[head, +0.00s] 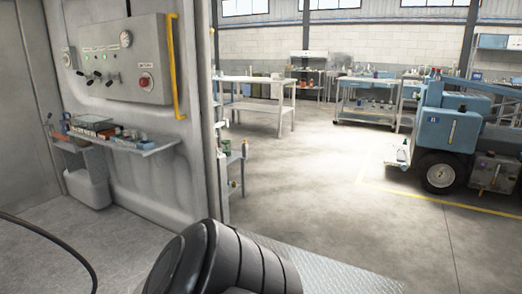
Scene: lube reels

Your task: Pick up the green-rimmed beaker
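I cannot make out a green-rimmed beaker for certain in the head view. A small greenish item (227,146) stands on the top of a narrow grey shelf stand (236,158) just right of the wall's end, but it is too small to identify. Neither of my grippers is in view.
A wall shelf (150,147) with small boxes hangs left, under a control panel (122,60) with a yellow handrail (176,70). A blue vehicle (445,130) stands right. Workbenches (255,80) line the back. Open concrete floor (330,190) lies between.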

